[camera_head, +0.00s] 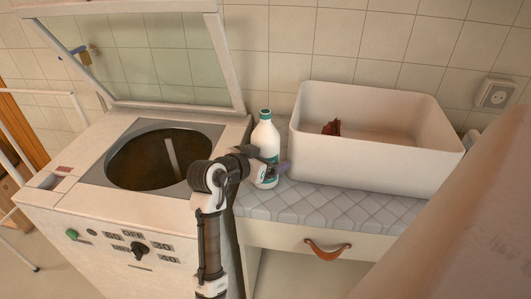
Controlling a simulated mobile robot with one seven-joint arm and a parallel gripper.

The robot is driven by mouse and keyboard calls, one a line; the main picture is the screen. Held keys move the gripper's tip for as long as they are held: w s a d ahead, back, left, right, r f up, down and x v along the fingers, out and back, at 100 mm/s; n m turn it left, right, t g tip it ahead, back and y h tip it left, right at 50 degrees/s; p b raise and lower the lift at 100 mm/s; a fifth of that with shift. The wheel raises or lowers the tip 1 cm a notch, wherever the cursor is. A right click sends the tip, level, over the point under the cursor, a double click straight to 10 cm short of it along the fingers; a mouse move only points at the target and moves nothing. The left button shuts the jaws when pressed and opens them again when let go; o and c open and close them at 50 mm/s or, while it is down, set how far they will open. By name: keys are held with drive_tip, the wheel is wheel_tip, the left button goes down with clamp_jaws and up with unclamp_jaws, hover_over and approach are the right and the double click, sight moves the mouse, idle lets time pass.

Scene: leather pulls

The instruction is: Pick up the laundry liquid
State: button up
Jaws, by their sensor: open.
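The laundry liquid (266,136) is a white bottle with a dark green cap and a teal label. It stands upright on the patterned counter, between the washing machine and a white tub. My gripper (283,168) is at the lower part of the bottle, with a dark finger showing at its right side. My wrist hides part of the bottle's lower left. The gripper is open. I cannot tell whether its fingers touch the bottle.
The top-loading washing machine (121,207) stands at left with its lid (150,58) raised. The white tub (372,160) sits right of the bottle with a dark red item (331,128) in it. The counter (330,206) is clear in front. A pale surface blocks the lower right.

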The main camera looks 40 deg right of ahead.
drive_tip(key=c, duration=1.5)
drive_tip(key=shift+r, duration=0.1)
wheel_tip(320, 180, up, 20)
drive_tip(key=b, duration=0.3)
hover_over(265, 111)
